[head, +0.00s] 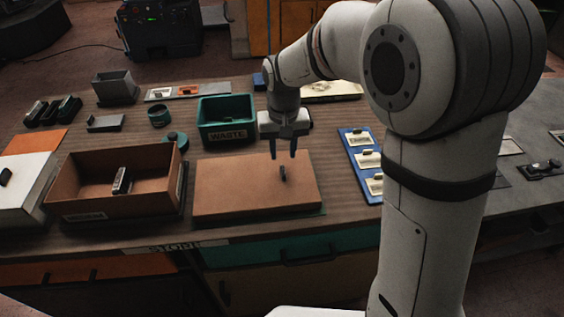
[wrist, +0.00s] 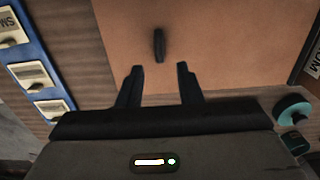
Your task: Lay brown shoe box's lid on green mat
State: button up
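The brown lid (head: 240,188) lies flat to the right of the open brown shoe box (head: 118,208). A thin strip of the green mat (head: 318,212) shows at the lid's front right corner; the rest is hidden beneath it. The lid has a small dark upright handle (head: 283,174), which also shows in the wrist view (wrist: 159,45). My gripper (head: 284,155) is open and empty just above the handle, its fingers pointing down. In the wrist view the fingers (wrist: 160,72) are spread apart, with the handle ahead of the gap between them.
A dark and pale object (head: 121,181) sits inside the box. A white-lidded box (head: 22,185) stands at the left. A green WASTE bin (head: 227,118) is behind the lid, and a blue tray (head: 355,150) holds labelled cards at its right. A teal round item (head: 176,139) sits behind the box.

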notch_tip(320, 180, up, 6)
jog(key=s+d+r+m+t, duration=0.1)
jog(key=s+d, duration=0.2)
jog(key=d, duration=0.2)
jog(key=s+d+r, duration=0.2)
jog(key=s+d, duration=0.1)
jog(key=d, duration=0.3)
jog(key=s+d+f+m+t, duration=0.1)
jog(key=s+d+f+t, duration=0.1)
jog(key=s+d, duration=0.7)
jog(key=s, duration=0.3)
jog(key=shift+f+m, duration=0.25)
jog(key=shift+m, duration=0.05)
jog(key=shift+s, duration=0.1)
